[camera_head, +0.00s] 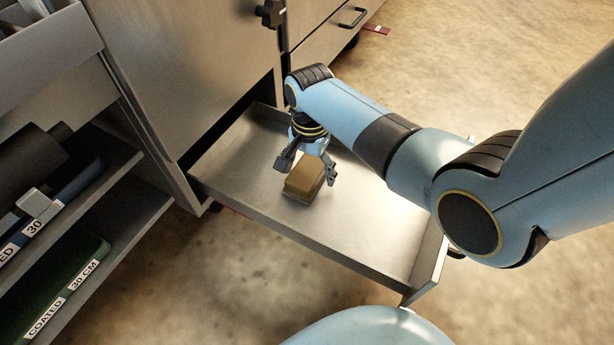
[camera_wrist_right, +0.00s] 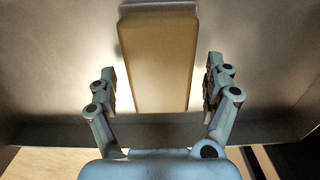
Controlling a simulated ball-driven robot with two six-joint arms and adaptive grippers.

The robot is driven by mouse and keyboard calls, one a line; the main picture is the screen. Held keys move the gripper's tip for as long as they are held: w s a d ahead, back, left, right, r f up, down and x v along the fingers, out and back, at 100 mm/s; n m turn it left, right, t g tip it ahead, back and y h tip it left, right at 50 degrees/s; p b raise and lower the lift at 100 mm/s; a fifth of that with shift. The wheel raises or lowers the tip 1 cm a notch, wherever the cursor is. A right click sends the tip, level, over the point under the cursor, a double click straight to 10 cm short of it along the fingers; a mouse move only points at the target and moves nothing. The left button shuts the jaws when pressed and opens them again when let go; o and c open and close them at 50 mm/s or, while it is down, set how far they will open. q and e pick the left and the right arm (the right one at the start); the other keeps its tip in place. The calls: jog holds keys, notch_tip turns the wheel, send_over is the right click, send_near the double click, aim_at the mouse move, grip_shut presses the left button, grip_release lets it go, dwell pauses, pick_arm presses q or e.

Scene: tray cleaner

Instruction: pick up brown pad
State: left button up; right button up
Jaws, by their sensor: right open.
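The brown pad (camera_head: 304,178) is a small block lying on the bare metal tray in the head view. My right gripper (camera_head: 308,172) reaches down over it from above, its fingers spread on either side of the pad. In the right wrist view the brown pad (camera_wrist_right: 158,58) stands between the two open fingers of the right gripper (camera_wrist_right: 161,85), with a gap on both sides. Nothing is held. My left gripper is not in view.
The metal tray (camera_head: 350,238) is pulled out below a steel cabinet (camera_head: 190,70) and has low raised edges. Shelves at the left hold labelled items, including a dark green one (camera_head: 55,275). A red tag (camera_head: 377,29) lies on the floor behind. The tray's right part is clear.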

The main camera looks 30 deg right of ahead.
jog(key=c, duration=1.3)
jog(key=shift+r, duration=0.1)
